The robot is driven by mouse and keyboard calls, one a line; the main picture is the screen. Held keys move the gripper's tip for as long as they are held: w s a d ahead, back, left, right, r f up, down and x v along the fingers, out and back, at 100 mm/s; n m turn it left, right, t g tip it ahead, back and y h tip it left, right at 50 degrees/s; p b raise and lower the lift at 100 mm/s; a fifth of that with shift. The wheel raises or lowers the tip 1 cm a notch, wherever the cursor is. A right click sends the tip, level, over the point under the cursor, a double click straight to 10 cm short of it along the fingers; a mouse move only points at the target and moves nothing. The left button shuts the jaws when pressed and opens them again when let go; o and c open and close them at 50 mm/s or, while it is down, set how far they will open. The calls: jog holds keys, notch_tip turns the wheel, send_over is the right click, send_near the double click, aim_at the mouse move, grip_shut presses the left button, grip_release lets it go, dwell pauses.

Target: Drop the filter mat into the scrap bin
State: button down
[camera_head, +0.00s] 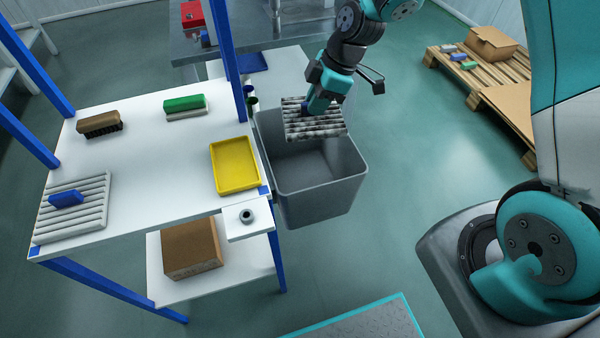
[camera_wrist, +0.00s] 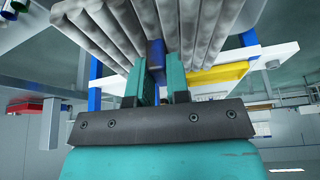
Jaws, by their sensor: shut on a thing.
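A pleated filter mat, grey and dark with dirt (camera_head: 316,131), is held over the far part of the open grey scrap bin (camera_head: 318,195). My gripper (camera_head: 311,108) is shut on the mat's blue handle. In the wrist view the fingers (camera_wrist: 160,82) close on the blue handle (camera_wrist: 156,52), with the mat's pleats (camera_wrist: 205,28) spreading above it. The bin looks empty where its inside shows; the mat hides part of its far rim. The exact height of the mat above the rim is hard to tell.
A cleaner pleated mat with a blue handle (camera_head: 92,218) lies on the white bench (camera_head: 150,165) to the left. A yellow tray (camera_head: 235,165), brown brush (camera_head: 100,122) and green brush (camera_head: 185,105) are also there. A pallet (camera_head: 500,100) stands at right; the floor between is clear.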

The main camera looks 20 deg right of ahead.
aim_at(316, 121)
notch_tip(316, 121, down, 6)
jog(key=b, duration=0.4)
jog(key=shift+r, duration=0.1)
jog(key=c, duration=1)
grip_release()
jog(key=shift+d+r, duration=0.1)
jog(key=p+v, duration=0.1)
jog(key=v, duration=1.6)
jog(key=shift+r, duration=0.15)
